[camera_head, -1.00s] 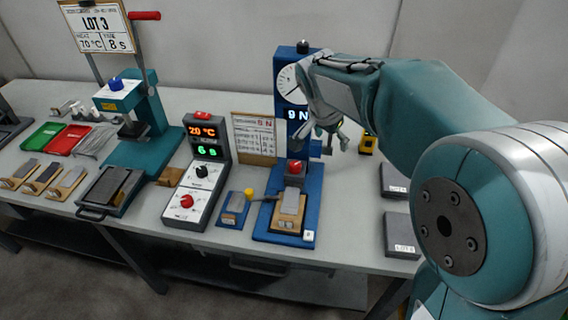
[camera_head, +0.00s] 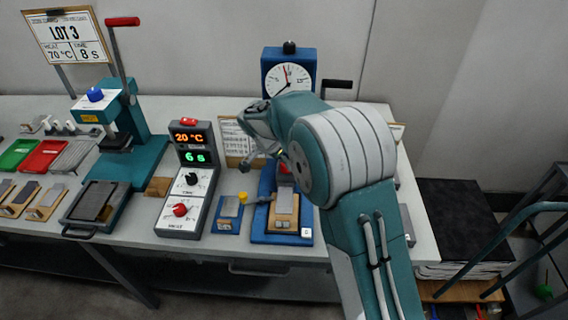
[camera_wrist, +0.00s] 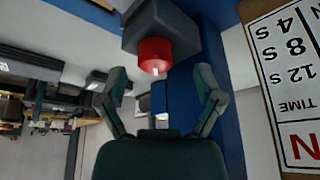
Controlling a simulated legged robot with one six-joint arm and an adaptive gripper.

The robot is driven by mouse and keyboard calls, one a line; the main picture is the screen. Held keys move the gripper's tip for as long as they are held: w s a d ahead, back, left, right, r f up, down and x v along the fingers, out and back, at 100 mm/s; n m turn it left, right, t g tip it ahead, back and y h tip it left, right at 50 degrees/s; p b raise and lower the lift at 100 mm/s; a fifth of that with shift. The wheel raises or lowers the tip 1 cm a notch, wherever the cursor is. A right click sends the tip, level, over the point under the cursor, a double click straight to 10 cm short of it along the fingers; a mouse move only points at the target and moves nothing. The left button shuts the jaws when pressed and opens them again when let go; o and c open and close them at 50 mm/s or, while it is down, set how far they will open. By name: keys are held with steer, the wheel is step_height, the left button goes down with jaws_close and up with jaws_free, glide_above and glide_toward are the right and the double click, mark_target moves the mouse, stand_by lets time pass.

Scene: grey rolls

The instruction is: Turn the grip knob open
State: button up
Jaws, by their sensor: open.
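The red grip knob (camera_wrist: 155,55) sits on a dark grey block (camera_wrist: 160,22) on the blue test stand (camera_head: 264,222). In the wrist view it is ahead of my gripper (camera_wrist: 160,88), between the lines of the two spread fingers. The fingers are open and empty, and a gap shows between them and the knob. In the head view, my gripper (camera_head: 262,160) is low beside the stand, and my arm hides most of the knob and the stand's column. The stand's round dial (camera_head: 288,78) shows above my arm.
A paper card (camera_head: 233,138) stands close left of my gripper; it also shows at the right of the wrist view (camera_wrist: 290,80). A grey heat and time box (camera_head: 188,185) and a teal press (camera_head: 130,150) stand farther left. A wooden block (camera_head: 284,208) lies on the stand's base.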

steer(key=shift+w+f, duration=0.2)
steer(key=shift+f, duration=0.4)
steer(key=shift+d+f, duration=0.15)
steer(key=shift+f, duration=0.15)
steer(key=shift+w+d, duration=0.15)
steer(key=shift+d, duration=0.65)
steer(key=shift+a, duration=0.3)
steer(key=c, duration=1.1)
steer(key=shift+a+f, duration=0.1)
steer(key=shift+c, duration=0.3)
